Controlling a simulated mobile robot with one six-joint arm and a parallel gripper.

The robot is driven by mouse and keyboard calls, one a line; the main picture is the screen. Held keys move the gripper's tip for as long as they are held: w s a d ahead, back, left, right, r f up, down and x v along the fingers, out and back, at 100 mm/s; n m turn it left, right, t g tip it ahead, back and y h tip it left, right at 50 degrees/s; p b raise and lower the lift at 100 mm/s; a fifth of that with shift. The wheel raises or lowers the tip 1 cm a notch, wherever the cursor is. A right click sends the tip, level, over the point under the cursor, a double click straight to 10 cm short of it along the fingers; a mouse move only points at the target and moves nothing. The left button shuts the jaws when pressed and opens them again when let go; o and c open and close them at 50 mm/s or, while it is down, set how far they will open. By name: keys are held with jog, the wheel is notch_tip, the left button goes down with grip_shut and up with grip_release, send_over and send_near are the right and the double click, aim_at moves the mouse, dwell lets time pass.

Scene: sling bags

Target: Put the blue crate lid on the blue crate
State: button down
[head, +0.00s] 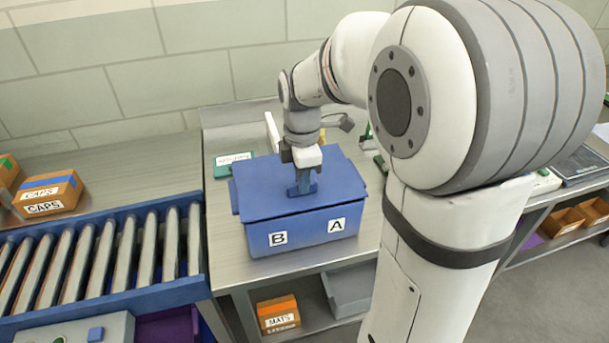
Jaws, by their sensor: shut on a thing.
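The blue crate (308,232) stands on the grey metal table, with labels B and A on its near side. The blue crate lid (265,197) is over the crate's top and covers its opening. The lid's left edge reaches a little past the crate's left side. Whether the lid is fully seated or just above the rim, I cannot tell. My gripper (303,178) points down above the lid's middle and is shut on the lid's raised blue handle (302,190). The crate's inside is hidden by the lid.
A roller conveyor (100,255) with blue rails runs at the left. A box labelled CAPS (47,195) stands behind it. A green labelled item (234,160) lies behind the crate's left side. A box labelled MATS (278,314) and a grey bin (350,288) are on the shelf below.

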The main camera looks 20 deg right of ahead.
jog(key=shift+f+b, duration=0.4)
jog(key=shift+f, duration=0.15)
dwell(0.4)
jog(key=c, duration=1.3)
grip_release()
jog(key=shift+o, duration=0.2)
jog(key=shift+r, duration=0.1)
notch_tip(320, 180, up, 8)
jog(key=shift+f, duration=0.15)
jog(key=s+f+m+t, duration=0.1)
jog(key=s+f+m, duration=0.1)
jog(key=s+m, duration=0.5)
jog(key=s+f+m+t, duration=0.1)
jog(key=s+f+m, duration=0.2)
jog(key=s+m, duration=0.5)
jog(key=shift+s+d+f+m+t, duration=0.15)
jog(key=shift+d+f+m+t, duration=0.2)
jog(key=shift+m, duration=0.65)
jog(key=shift+s+f+m, duration=0.2)
jog(key=shift+s+m, duration=0.1)
jog(key=shift+m, duration=0.2)
jog(key=shift+c, duration=0.7)
